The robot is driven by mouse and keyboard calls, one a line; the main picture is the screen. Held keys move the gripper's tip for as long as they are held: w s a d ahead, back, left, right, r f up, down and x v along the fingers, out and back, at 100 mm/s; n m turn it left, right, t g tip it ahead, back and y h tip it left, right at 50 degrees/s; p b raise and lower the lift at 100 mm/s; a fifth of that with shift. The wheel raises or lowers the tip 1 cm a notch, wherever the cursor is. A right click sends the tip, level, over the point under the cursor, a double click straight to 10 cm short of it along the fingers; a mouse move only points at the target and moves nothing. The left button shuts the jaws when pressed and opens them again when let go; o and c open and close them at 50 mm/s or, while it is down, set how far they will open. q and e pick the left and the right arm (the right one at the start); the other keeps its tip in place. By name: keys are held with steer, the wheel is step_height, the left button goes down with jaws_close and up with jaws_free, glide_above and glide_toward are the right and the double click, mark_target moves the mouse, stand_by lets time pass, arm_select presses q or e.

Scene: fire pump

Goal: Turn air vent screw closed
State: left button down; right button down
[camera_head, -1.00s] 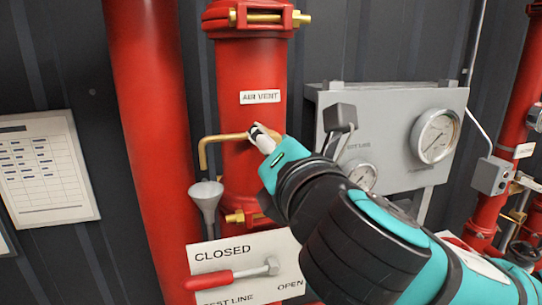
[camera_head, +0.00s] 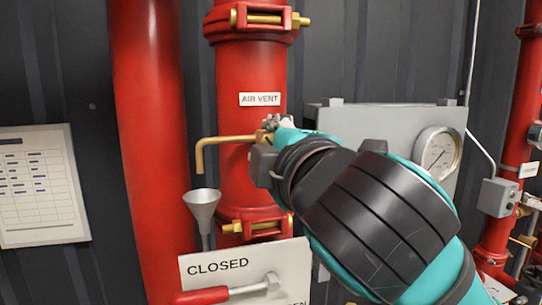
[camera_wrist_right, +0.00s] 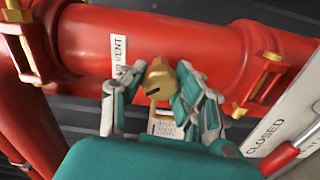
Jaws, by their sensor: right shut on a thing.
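The brass air vent pipe (camera_head: 222,140) comes out of the red vertical pipe (camera_head: 240,80), below the white AIR VENT label (camera_head: 261,99), and bends down at its left end. In the right wrist view the brass vent screw (camera_wrist_right: 160,76) shows a dark slot and sits between my two fingers. My right gripper (camera_head: 277,123) is at the right end of the vent pipe and is shut on the screw; its fingers are partly hidden by my wrist in the head view. My left gripper is in neither view.
A grey funnel (camera_head: 202,203) stands under the vent pipe's outlet. A CLOSED sign (camera_head: 222,266) with a red-handled lever (camera_head: 205,296) is below. A grey gauge panel (camera_head: 380,122) is behind my right arm. A paper chart (camera_head: 42,185) hangs at left.

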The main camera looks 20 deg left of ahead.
steer(key=m+b, duration=0.2)
steer(key=m, duration=0.2)
steer(key=shift+f, duration=0.2)
steer(key=shift+m+b, duration=0.45)
steer(key=shift+m, duration=1.15)
steer(key=shift+r, duration=0.1)
steer(key=c, duration=0.9)
jaws_free()
steer(key=shift+c, duration=0.2)
steer(key=v, duration=1.2)
